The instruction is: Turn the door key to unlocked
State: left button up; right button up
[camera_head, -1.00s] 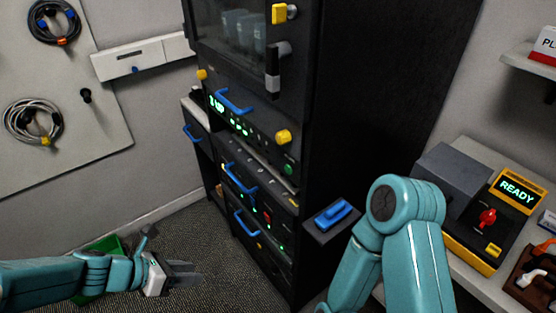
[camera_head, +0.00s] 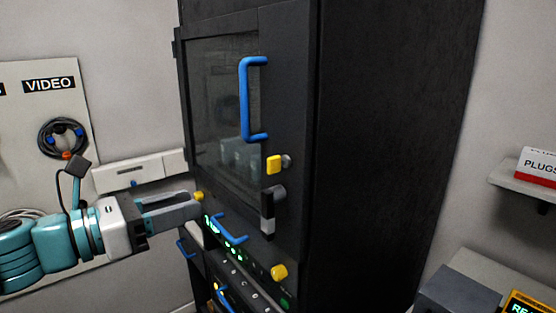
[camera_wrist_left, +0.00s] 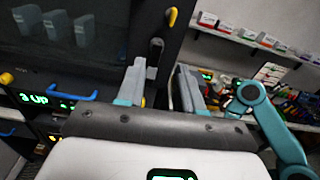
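The door key has a yellow head (camera_head: 273,165) on a short grey stem. It sits on the dark frame of the cabinet's glass door (camera_head: 232,120), below a tall blue handle (camera_head: 245,100). In the left wrist view the yellow key (camera_wrist_left: 173,17) is at the top, above the gripper. My left gripper (camera_head: 193,204) is left of the key and lower in the picture, apart from it. In the left wrist view its two fingers (camera_wrist_left: 162,82) are spread with nothing held between them. My right gripper is not visible; part of my right arm shows in the left wrist view.
A black-and-white latch lever (camera_head: 268,212) hangs just below the key. Yellow knobs (camera_head: 279,272) and a small blue handle (camera_head: 229,229) stick out lower down. A wall panel with cables (camera_head: 64,137) is at left. A shelf (camera_head: 520,183) is at right.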

pick_arm(q)
notch_tip(320, 180, up, 4)
jog(key=s+f, duration=0.1)
jog(key=s, duration=0.1)
jog(key=p, duration=0.4)
send_near(268, 165)
jog(key=shift+m, duration=0.3)
jog(key=x, duration=0.9)
jog(key=shift+w+a, duration=0.1)
jog(key=shift+w+d, duration=0.1)
jog(key=shift+d, duration=0.25)
jog(key=shift+a, duration=0.1)
jog(key=shift+w, duration=0.1)
jog(key=shift+c, duration=0.3)
jog(key=shift+f, duration=0.1)
jog(key=c, duration=0.5)
grip_shut()
